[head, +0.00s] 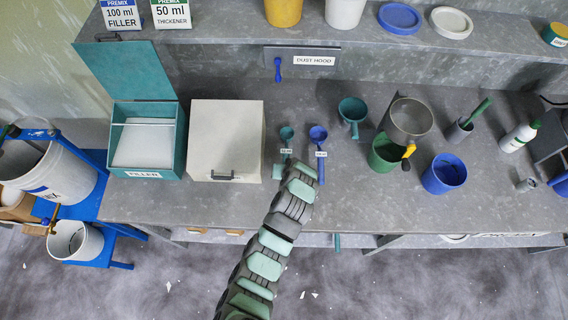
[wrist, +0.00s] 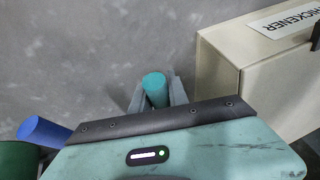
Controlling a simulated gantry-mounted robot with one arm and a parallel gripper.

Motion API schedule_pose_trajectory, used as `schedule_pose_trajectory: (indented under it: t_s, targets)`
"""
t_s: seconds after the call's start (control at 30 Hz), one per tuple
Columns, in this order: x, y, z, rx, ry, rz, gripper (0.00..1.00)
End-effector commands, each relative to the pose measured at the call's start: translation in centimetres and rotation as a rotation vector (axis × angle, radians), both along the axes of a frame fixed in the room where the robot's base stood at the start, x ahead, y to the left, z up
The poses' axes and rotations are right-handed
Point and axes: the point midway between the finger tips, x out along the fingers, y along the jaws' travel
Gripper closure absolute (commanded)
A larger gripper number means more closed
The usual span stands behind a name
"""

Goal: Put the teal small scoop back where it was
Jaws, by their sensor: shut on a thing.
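The teal small scoop (head: 287,133) is on or just above the grey bench, beside the cream box; I cannot tell whether it touches the bench. Its cup points to the back, with a small label (head: 286,151) close by. My gripper (head: 284,167) is at its near end, partly hidden by my arm. In the wrist view the teal end of the scoop (wrist: 155,88) sits between the two grey fingers of my gripper (wrist: 157,96), which are shut on it. The rest of the scoop is hidden there.
A blue scoop (head: 318,134) lies close on the right; its end shows in the wrist view (wrist: 42,131). A cream lidded box (head: 226,135) is on the left, beside the open teal filler box (head: 146,174). A larger teal scoop (head: 352,106) and pots stand to the right.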

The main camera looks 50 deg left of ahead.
Motion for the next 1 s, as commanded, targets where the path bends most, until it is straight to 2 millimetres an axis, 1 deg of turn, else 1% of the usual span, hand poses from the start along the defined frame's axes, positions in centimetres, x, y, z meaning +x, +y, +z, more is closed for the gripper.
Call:
schedule_pose_trajectory:
  t_s: [0.17,0.2,0.47,0.67,0.83,0.97,1.0]
  targets:
    - [0.0,0.0,-0.3,0.0,0.0,0.0,1.0]
    - [0.0,0.0,-0.3,-0.001,0.001,0.0,0.79]
    - [0.0,0.0,-0.2,-0.001,0.001,0.0,0.58]
    - [0.0,0.0,-0.2,-0.001,0.001,0.0,0.58]
    - [0.0,-0.1,0.3,0.001,-0.001,0.0,0.58]
    - [-0.2,-0.6,1.3,0.0,0.0,0.0,0.58]
    - [-0.2,-0.8,1.8,0.001,-0.003,-0.001,0.58]
